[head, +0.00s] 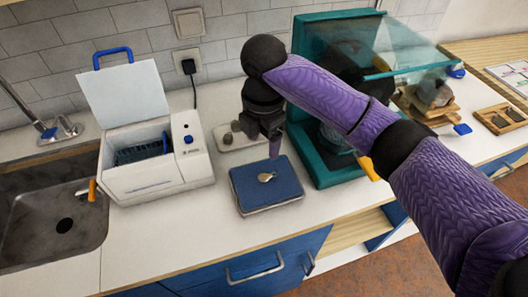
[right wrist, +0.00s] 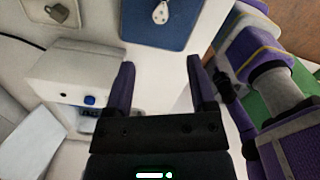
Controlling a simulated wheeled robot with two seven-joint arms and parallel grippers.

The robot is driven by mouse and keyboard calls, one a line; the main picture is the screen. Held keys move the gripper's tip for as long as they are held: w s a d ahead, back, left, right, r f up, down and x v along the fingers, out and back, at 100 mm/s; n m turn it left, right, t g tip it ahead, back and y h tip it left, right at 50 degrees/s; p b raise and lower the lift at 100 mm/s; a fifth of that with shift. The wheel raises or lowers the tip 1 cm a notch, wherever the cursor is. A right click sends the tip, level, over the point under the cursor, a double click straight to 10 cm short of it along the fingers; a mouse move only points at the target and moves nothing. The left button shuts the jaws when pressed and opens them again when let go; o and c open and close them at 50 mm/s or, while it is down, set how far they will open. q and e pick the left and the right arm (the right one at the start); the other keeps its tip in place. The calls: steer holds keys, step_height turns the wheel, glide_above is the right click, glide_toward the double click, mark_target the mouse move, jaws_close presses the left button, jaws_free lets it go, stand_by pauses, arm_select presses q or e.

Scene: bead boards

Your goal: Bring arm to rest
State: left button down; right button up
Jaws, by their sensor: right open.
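My right gripper (head: 274,143) hangs above the counter, just behind a blue pad. In the right wrist view its two purple fingers (right wrist: 160,72) stand wide apart with nothing between them. A small pale metal piece with a rounded end (head: 267,177) lies on the blue pad (head: 250,197), clear of the fingers. The piece (right wrist: 161,12) and the pad (right wrist: 148,40) also show at the top of the right wrist view. My purple right arm reaches in from the right edge. My left gripper is not in view.
A white machine with its lid up (head: 158,185) stands left, beside a sink (head: 30,225). A teal cabinet with a glass front (head: 300,75) stands close behind and right of my arm. A light tray (head: 255,143) holds small dark items. The front counter is clear.

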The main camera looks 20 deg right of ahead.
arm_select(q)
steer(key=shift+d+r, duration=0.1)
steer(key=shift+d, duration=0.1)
arm_select(e)
steer(key=shift+r, duration=0.45)
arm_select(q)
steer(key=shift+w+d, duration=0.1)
